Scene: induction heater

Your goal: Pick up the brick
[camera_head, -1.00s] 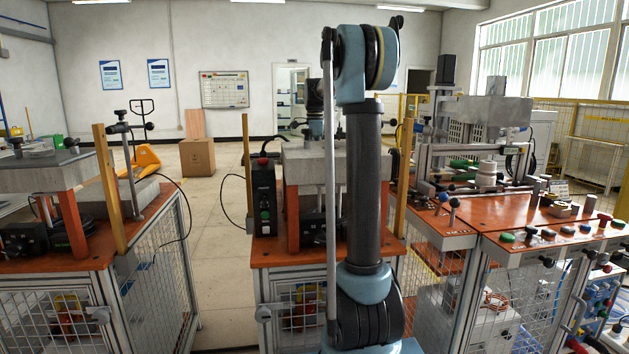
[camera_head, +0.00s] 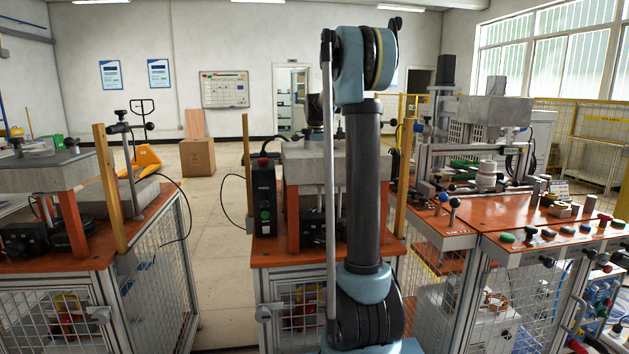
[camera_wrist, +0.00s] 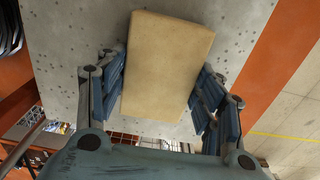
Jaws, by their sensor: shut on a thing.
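The brick (camera_wrist: 165,62) is a tan, rectangular block seen in the wrist view, tilted slightly in the picture. My gripper (camera_wrist: 160,85) has its blue ribbed fingers on the left and right sides of the brick and is shut on it. A grey speckled slab (camera_wrist: 65,45) lies behind the brick; I cannot tell whether the brick touches it. In the head view my own arm stands in front of the middle workbench, and the brick and gripper are hidden there.
The middle workbench (camera_head: 268,252) has an orange top, a grey block on orange posts and a control box (camera_head: 264,200) with buttons. A similar bench (camera_head: 75,268) stands at left. A bench with a press and several knobs (camera_head: 530,243) is at right. Floor (camera_head: 215,240) is clear between benches.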

